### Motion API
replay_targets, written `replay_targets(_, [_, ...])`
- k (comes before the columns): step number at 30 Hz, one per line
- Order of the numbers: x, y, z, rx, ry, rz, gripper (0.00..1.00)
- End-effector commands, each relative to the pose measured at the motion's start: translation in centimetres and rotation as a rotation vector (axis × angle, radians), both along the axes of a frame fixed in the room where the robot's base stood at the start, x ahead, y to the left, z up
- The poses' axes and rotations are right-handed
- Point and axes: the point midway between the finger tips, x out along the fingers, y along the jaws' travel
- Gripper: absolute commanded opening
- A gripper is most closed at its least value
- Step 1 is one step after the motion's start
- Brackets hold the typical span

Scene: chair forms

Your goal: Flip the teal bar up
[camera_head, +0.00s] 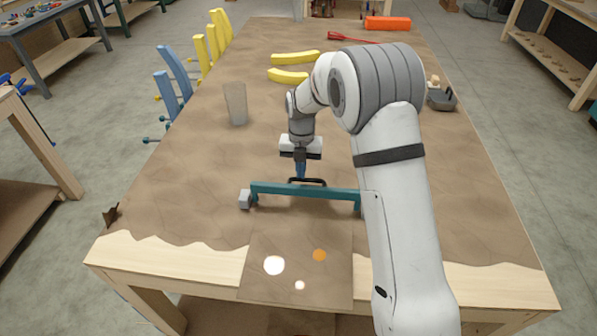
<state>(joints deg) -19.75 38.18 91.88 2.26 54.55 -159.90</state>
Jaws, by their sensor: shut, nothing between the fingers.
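The teal bar (305,190) lies crosswise on the brown-covered table, with a grey block (245,198) at its left end. Its right end is hidden behind my arm. A dark handle (307,181) shows at the bar's middle, on its far side. My gripper (300,176) points down at the handle, just behind the bar. The fingers look closed and hold nothing. I cannot tell whether they touch the handle or the bar.
A grey cup-like piece (236,103) stands to the left. Yellow curved pieces (290,75) and an orange block (388,23) lie farther back. Blue and yellow uprights line the left edge. A panel with white and orange spots (296,265) is at the front.

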Motion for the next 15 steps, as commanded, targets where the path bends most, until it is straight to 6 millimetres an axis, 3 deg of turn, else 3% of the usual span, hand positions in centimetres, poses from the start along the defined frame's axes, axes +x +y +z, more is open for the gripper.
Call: replay_targets(15, [1.2, 0.3, -1.9, 0.003, 0.186, 0.007, 0.00])
